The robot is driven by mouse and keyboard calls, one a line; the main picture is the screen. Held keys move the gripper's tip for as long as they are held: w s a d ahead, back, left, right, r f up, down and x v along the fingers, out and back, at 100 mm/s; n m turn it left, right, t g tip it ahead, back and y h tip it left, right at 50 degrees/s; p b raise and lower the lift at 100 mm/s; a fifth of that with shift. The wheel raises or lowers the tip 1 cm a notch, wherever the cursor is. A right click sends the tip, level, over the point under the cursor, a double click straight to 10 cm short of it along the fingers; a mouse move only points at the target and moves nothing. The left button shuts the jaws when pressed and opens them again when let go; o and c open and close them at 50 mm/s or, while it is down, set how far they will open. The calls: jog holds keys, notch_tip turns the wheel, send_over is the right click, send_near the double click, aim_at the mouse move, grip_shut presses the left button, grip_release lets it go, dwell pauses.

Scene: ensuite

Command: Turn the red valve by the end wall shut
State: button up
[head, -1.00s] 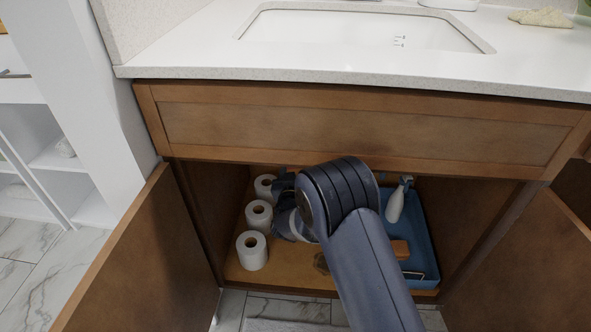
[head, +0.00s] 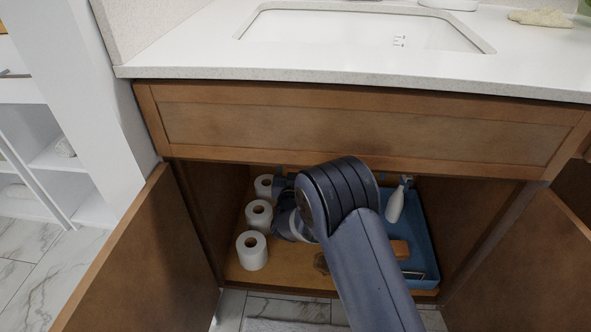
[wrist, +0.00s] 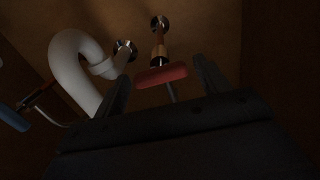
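The red valve handle (wrist: 162,76) shows in the wrist view at the end of a brass stem that comes from a round chrome plate on the back wall. My gripper (wrist: 160,88) is open, with one dark finger on each side of the red handle. The handle lies just ahead of or between the fingertips; I cannot tell whether either finger touches it. In the head view my arm reaches into the cabinet (head: 365,94) under the sink and hides the valve. The gripper there is mostly hidden behind my arm.
A white drain pipe (wrist: 78,68) curves left of the valve, with a blue-and-red item (wrist: 40,97) beyond it. Paper rolls (head: 252,251) stand along the cabinet's left side. A blue tray (head: 424,262) with a spray bottle (head: 396,204) is at right. Both doors are open.

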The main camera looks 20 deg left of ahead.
jog(key=shift+o, duration=0.6)
jog(key=p+v, duration=0.3)
jog(key=v, duration=0.8)
jog(key=shift+w+a+f, duration=0.1)
jog(key=w+a+n+b, duration=0.2)
jog(key=w+b, duration=0.1)
jog(key=w, duration=0.7)
jog(key=shift+w+a, duration=0.25)
